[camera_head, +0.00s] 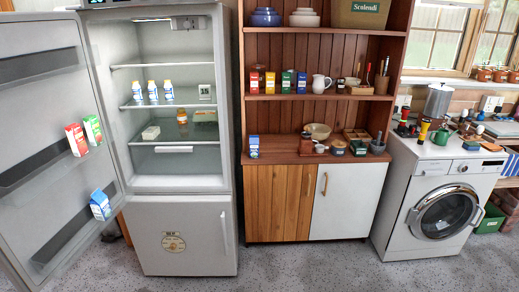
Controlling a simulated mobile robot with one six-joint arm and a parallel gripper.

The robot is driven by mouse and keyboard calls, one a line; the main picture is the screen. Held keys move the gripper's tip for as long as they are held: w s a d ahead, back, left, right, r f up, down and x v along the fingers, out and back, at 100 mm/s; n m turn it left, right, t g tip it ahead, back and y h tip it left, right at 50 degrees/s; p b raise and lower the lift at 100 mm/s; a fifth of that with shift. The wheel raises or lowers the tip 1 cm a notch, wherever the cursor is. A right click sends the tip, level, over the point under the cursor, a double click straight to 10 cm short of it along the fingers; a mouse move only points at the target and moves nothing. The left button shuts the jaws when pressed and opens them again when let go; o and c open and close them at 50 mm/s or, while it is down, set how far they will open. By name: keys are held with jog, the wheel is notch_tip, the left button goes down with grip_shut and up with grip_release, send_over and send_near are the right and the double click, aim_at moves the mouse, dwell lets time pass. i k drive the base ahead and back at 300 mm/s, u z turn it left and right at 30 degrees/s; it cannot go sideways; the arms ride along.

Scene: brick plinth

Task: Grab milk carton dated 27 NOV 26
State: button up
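The fridge (185,235) stands at the left with its door (40,130) swung open. A red carton (76,140) and a green carton (93,130) stand side by side on a middle door shelf. A blue-and-white carton (100,205) stands, slightly tilted, on the lower door shelf. Another small blue-and-white carton (254,147) stands on the wooden counter right of the fridge. Which of these are milk cannot be told, and no date is readable. My gripper is not in view.
Several small white bottles (152,91) and an amber jar (182,116) stand on the fridge shelves. A wooden dresser (325,72) with boxes, jug and bowls is right of it, then a washing machine (440,205). The speckled floor (300,265) in front is clear.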

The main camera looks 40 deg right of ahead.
aim_at(254, 139)
jog(key=u, duration=0.1)
jog(key=i, duration=0.95)
jog(key=z, duration=0.05)
